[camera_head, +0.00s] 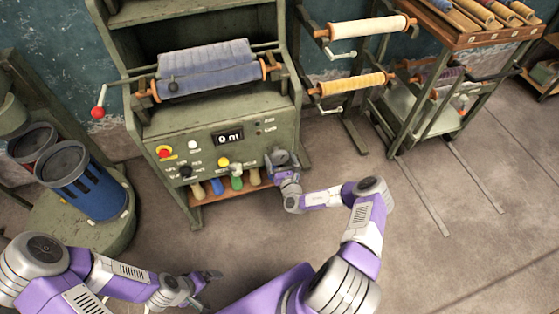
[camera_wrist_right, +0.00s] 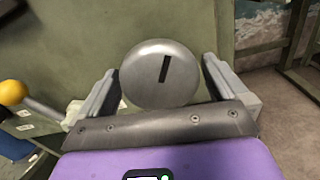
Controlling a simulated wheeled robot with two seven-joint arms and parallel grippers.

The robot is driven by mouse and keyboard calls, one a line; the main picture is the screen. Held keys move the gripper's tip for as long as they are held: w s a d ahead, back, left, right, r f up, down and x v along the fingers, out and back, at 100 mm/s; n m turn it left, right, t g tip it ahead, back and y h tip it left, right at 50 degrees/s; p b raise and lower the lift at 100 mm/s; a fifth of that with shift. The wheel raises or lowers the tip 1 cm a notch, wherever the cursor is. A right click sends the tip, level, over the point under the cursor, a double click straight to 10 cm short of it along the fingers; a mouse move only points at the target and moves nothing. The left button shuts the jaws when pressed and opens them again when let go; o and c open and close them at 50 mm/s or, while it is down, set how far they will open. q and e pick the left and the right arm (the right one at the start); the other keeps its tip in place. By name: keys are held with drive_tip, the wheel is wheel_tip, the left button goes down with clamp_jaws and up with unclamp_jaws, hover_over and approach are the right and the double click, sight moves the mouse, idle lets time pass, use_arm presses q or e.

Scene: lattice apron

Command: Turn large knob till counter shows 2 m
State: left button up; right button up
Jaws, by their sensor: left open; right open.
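The large knob (camera_wrist_right: 160,74) is a round grey knob with a dark slot mark, filling the middle of the right wrist view. My right gripper (camera_wrist_right: 160,85) is open, with one finger on each side of the knob and a visible gap beside it at the left. In the head view my right gripper (camera_head: 281,160) is at the right side of the green machine's front panel and hides most of the knob. The counter (camera_head: 229,138) is a small black display that seems to read 0 m. My left gripper (camera_head: 207,281) is open and empty, low over the floor.
The panel also carries a red button (camera_head: 164,152), a yellow knob (camera_head: 223,162) and small switches. A red-ended lever (camera_head: 98,112) sticks out at the left. Bins, including a blue one (camera_head: 90,190), stand left. A roll rack (camera_head: 352,85) stands right. The floor in front is clear.

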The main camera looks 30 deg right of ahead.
drive_tip(key=shift+w, duration=0.15)
drive_tip(key=c, duration=0.8)
drive_tip(key=shift+m, duration=0.4)
